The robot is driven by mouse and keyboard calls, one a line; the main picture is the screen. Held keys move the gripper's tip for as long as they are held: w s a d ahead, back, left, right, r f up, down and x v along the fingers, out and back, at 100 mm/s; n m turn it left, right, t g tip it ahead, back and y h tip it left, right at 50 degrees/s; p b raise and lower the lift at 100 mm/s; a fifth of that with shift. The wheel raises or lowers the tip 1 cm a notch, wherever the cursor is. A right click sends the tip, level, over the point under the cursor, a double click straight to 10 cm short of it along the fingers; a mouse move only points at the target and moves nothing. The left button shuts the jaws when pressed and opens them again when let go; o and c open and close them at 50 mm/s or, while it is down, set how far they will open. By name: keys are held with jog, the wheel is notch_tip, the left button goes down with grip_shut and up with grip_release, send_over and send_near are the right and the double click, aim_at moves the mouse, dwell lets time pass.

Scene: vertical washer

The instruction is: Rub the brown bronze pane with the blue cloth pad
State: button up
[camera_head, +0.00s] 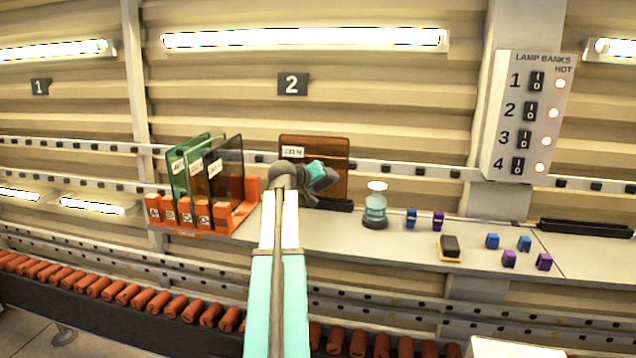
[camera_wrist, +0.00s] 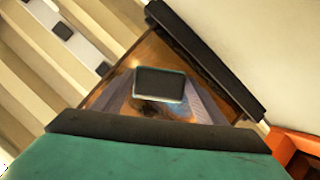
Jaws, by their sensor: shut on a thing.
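The brown bronze pane (camera_head: 330,150) stands upright at the back of the shelf, in a black holder (camera_head: 335,204), with a white label at its upper left. In the wrist view the pane (camera_wrist: 125,75) fills the space behind the fingers. My gripper (camera_wrist: 160,105) is shut on the blue cloth pad (camera_wrist: 160,85), which shows a dark back and a thin pale bluish edge. Its cloth face is mostly hidden. In the head view my gripper (camera_head: 308,192) is in front of the pane's lower middle. I cannot tell whether the pad touches the pane.
An orange rack (camera_head: 232,218) with green and dark panes stands left of the bronze pane. A lamp switch panel (camera_head: 525,115) hangs above.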

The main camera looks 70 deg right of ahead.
jog(key=shift+s, duration=1.2)
jog(key=shift+w+d, duration=0.1)
jog(key=shift+w+a+b, duration=0.2)
jog(key=shift+w+b, duration=0.4)
jog(key=shift+w, duration=1.15)
jog(key=shift+w+b, duration=0.55)
jog(key=shift+w, duration=1.25)
jog(key=shift+w, duration=0.15)
jog(key=w+b, duration=0.1)
jog(key=w, duration=0.2)
jog(key=shift+w+a, duration=0.1)
jog(key=shift+a, duration=0.05)
